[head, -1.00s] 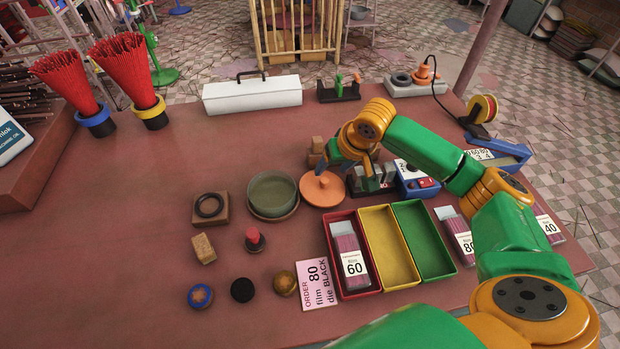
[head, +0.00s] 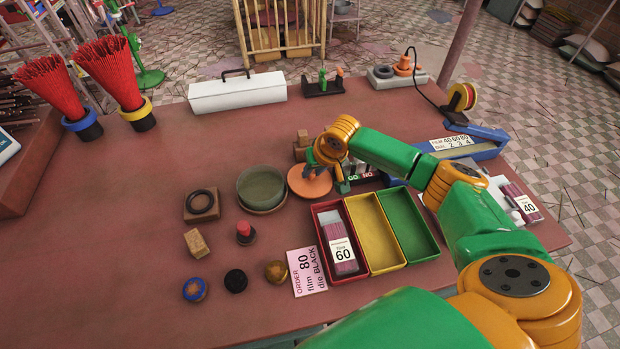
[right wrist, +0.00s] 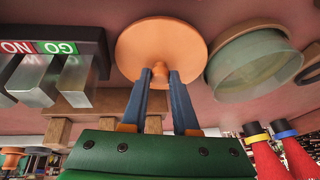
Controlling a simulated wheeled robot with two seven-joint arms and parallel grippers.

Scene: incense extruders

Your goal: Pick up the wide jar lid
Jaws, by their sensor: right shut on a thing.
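The wide jar lid is an orange disc (head: 306,188) with a small knob, lying at the table's middle just right of the green-grey jar (head: 261,188). My right gripper (head: 313,170) is over the lid, shut on its knob. In the right wrist view the two blue fingers (right wrist: 160,78) are on either side of the knob, and the lid's orange face (right wrist: 160,40) fills the top middle. I cannot see a clear gap between lid and table. The wide jar also shows in the right wrist view (right wrist: 255,70). My left gripper is not in view.
A GO/NO gauge block (right wrist: 60,60) and wooden blocks (right wrist: 75,105) stand close to the gripper. Red, yellow (head: 375,232) and green trays lie in front of it. A black ring on a wooden block (head: 202,205) is left of the jar. The table's front left is clear.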

